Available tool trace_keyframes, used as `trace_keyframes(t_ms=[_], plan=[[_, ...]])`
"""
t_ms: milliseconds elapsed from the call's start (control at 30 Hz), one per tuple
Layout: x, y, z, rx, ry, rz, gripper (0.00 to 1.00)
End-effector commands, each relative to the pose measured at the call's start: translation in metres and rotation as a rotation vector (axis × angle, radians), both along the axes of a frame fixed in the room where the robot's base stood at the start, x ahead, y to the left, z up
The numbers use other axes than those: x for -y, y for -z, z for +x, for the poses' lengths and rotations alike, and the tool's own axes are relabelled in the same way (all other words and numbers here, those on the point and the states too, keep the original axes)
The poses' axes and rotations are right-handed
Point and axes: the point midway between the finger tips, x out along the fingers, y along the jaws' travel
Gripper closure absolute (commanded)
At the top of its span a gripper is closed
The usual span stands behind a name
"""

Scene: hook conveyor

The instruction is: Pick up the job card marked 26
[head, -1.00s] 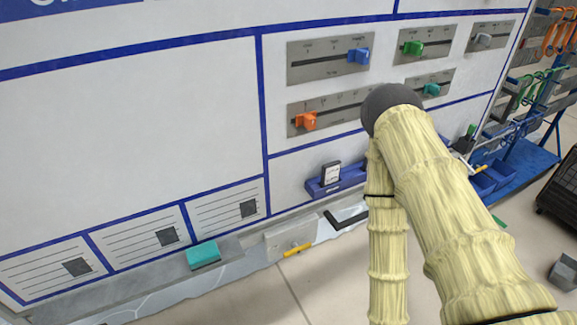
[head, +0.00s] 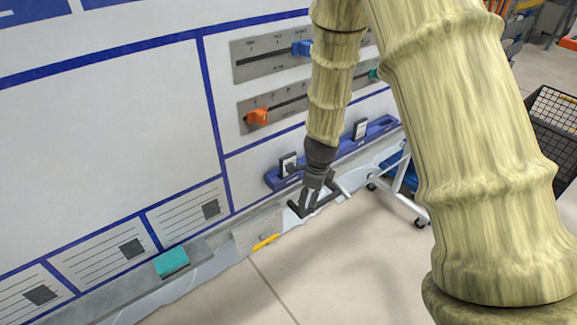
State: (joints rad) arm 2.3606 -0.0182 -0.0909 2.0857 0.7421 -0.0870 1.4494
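Two job cards stand in a blue rack low on the white board. The right card (head: 360,129) stands farther along the rack. I cannot read a number on either, so I cannot tell which is 26. My gripper (head: 314,205) points down in front of the rack, just right of and below the left card. Its dark fingers look spread, with no card between them.
The blue rack (head: 347,149) runs along the board's lower edge. A ledge below it holds a teal eraser (head: 172,262) and a yellow marker (head: 265,242). Orange (head: 257,117) and blue (head: 302,48) sliders stick out above. A dark wire crate (head: 555,125) stands at right. The front floor is clear.

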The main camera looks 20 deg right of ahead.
Motion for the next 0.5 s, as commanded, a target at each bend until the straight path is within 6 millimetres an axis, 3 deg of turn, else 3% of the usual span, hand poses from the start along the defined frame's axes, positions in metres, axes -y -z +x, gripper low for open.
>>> trace_keyframes(t_ms=[33, 100, 233, 400, 500], plan=[[-0.004, -0.029, 0.020, 0.035, 0.095, 0.047, 0.18], [-0.010, -0.060, 0.040, 0.065, 0.223, 0.116, 0.18], [-0.019, -0.107, 0.066, 0.104, 0.400, 0.228, 0.18], [-0.026, -0.137, 0.082, 0.122, 0.510, 0.307, 0.18], [-0.028, -0.137, 0.086, 0.122, 0.528, 0.321, 0.18]])
